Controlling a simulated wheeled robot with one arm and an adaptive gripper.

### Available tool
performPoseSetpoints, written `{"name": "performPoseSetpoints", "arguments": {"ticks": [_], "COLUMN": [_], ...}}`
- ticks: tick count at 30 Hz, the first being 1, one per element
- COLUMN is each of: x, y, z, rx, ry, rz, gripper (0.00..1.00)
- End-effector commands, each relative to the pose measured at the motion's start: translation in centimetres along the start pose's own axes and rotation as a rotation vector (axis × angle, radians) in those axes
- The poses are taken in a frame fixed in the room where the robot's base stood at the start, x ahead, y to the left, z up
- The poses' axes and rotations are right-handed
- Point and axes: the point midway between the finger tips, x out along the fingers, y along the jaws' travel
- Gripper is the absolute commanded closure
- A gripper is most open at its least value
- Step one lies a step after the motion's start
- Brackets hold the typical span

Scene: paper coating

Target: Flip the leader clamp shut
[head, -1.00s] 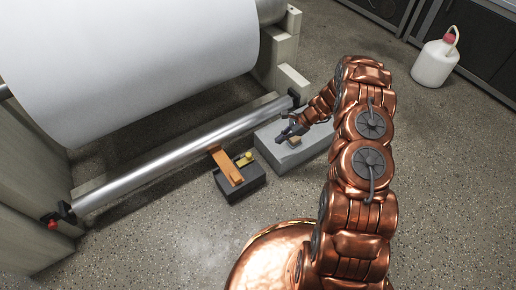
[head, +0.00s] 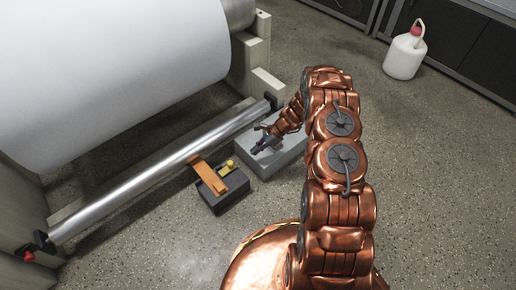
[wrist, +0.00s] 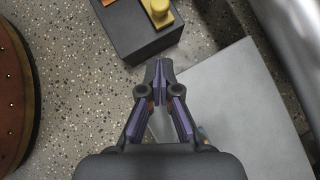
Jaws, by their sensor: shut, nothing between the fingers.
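A dark block (head: 213,203) stands on the floor beside the metal roller. It carries an orange flap (head: 208,175) reaching toward the roller and a yellow knob (head: 230,163); I take this to be the leader clamp. The block (wrist: 138,38) and knob (wrist: 158,10) also show at the top of the wrist view. The flap lies mostly outside that view, so its exact angle is unclear. My gripper (head: 256,149) is shut and empty over the pale grey block, right of the dark block. In the wrist view its fingertips (wrist: 160,70) meet just below the dark block's near edge.
The pale grey block (head: 280,160) lies under my gripper. The metal roller (head: 130,182) runs diagonally behind the clamp, below a large white paper roll (head: 110,70). A white jug (head: 404,55) stands far right. The floor in front is clear.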

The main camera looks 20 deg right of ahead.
Motion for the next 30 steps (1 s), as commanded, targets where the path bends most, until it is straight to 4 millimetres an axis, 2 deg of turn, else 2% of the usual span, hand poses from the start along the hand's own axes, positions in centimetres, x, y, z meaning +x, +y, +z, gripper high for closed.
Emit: {"name": "performPoseSetpoints", "arguments": {"ticks": [1,9,12,19,30], "x": [1.3,5.9,7.0,8.4,8.6], "y": [0.1,0.0,0.0,-0.1,-0.1], "z": [-0.2,-0.1,0.9,2.4,2.8], "rx": [0.000,-0.001,-0.004,-0.003,-0.002], "ry": [-0.001,0.001,0.001,0.000,-0.001], "rz": [0.003,0.001,0.001,0.000,-0.001], "gripper": [1.00,1.00,1.00,1.00,1.00]}}
